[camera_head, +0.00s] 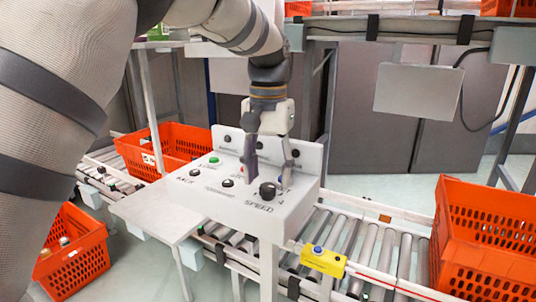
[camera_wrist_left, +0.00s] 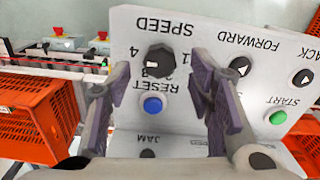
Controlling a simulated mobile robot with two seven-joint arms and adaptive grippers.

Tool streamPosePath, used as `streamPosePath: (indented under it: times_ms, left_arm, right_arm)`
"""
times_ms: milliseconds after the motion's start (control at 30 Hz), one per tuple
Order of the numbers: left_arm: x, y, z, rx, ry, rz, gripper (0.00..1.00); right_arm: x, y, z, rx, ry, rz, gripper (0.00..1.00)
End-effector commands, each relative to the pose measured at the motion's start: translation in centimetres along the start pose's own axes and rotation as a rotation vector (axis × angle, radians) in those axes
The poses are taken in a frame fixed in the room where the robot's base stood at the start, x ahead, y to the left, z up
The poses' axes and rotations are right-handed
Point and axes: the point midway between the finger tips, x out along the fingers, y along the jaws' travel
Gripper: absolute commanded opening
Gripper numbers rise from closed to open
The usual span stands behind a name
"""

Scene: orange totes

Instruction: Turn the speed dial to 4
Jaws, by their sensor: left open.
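The speed dial (camera_head: 268,190) is a black knob on the sloped face of the white control box (camera_head: 225,204), above the printed word SPEED. In the left wrist view the dial (camera_wrist_left: 158,62) appears upside down, with a 4 to its left and a 1 to its right. I cannot clearly tell which number it points to. My left gripper (camera_head: 269,180) is open, reaching down over the panel near the dial. In the left wrist view its fingers (camera_wrist_left: 160,82) are spread, with the dial in the gap beyond them; contact is not visible. My right gripper is not in view.
A blue RESET button (camera_wrist_left: 152,106) and a green START button (camera_head: 214,160) sit on the panel near the dial. Orange totes stand left (camera_head: 176,143) and right (camera_head: 490,235).

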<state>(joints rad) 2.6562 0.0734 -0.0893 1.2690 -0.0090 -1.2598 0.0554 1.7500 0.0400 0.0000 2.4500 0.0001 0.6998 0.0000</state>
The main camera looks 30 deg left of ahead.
Motion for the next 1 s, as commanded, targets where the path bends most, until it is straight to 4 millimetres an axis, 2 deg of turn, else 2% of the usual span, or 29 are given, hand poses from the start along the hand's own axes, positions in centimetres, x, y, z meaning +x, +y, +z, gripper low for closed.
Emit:
streamPosePath:
  times_ms: [33, 200, 400, 1000]
  left_arm:
    - [-1.5, 0.0, -0.1, 0.0, 0.007, 0.0, 0.48]
    - [-6.2, 0.0, -0.1, 0.0, 0.007, 0.0, 0.48]
    - [-9.3, 0.0, 0.0, 0.0, 0.003, 0.0, 0.48]
    - [-9.8, 0.0, 0.0, 0.0, 0.0, 0.0, 0.48]
  right_arm:
    - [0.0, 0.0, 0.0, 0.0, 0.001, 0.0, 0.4]
    - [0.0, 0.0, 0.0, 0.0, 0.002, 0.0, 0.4]
    - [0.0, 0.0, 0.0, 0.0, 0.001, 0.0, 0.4]
    - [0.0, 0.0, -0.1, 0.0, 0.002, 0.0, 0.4]
